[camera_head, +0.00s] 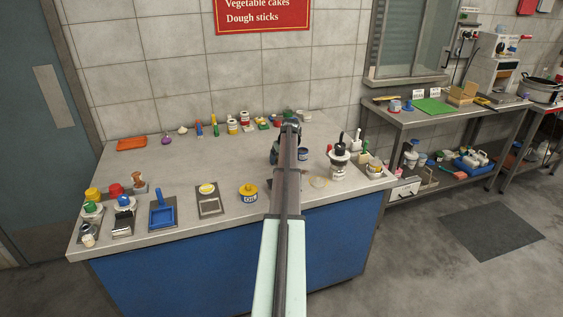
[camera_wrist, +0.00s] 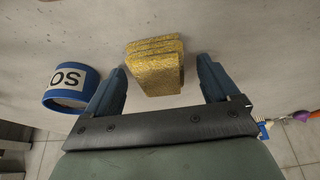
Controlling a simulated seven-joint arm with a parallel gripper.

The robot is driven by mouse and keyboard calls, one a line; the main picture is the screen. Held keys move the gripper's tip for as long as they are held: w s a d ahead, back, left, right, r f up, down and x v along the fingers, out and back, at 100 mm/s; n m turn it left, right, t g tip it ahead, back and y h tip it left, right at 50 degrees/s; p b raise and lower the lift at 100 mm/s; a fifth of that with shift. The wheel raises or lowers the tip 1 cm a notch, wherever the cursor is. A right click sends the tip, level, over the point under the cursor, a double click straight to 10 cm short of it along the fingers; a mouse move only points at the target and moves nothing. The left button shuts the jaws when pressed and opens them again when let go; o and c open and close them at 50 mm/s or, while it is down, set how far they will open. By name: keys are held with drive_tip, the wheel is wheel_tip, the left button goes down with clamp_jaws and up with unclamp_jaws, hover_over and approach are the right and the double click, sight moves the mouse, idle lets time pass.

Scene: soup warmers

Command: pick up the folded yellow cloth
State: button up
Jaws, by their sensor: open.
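The folded yellow cloth (camera_wrist: 155,68) shows in the wrist view as a thick, layered, rough-textured gold stack on the grey counter. My gripper (camera_wrist: 162,64) is open, with one dark blue finger on each side of the cloth in the picture. The cloth appears closer to the left finger, with a wider gap on the right. I cannot tell how far the fingertips are above the counter. In the head view my arm reaches over the counter to my gripper (camera_head: 286,148), and I cannot make out the cloth there; my arm likely hides it.
A blue-and-white can (camera_wrist: 70,86) stands just left of the left finger in the wrist view. In the head view a yellow oil can (camera_head: 248,194), a blue tray (camera_head: 162,215) and an orange tray (camera_head: 131,143) are on the counter (camera_head: 215,165). Its middle left is clear.

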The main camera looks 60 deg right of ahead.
drive_tip(key=shift+c, duration=0.2)
drive_tip(key=c, duration=1)
drive_tip(key=shift+r, duration=0.15)
wheel_tip(320, 180, up, 10)
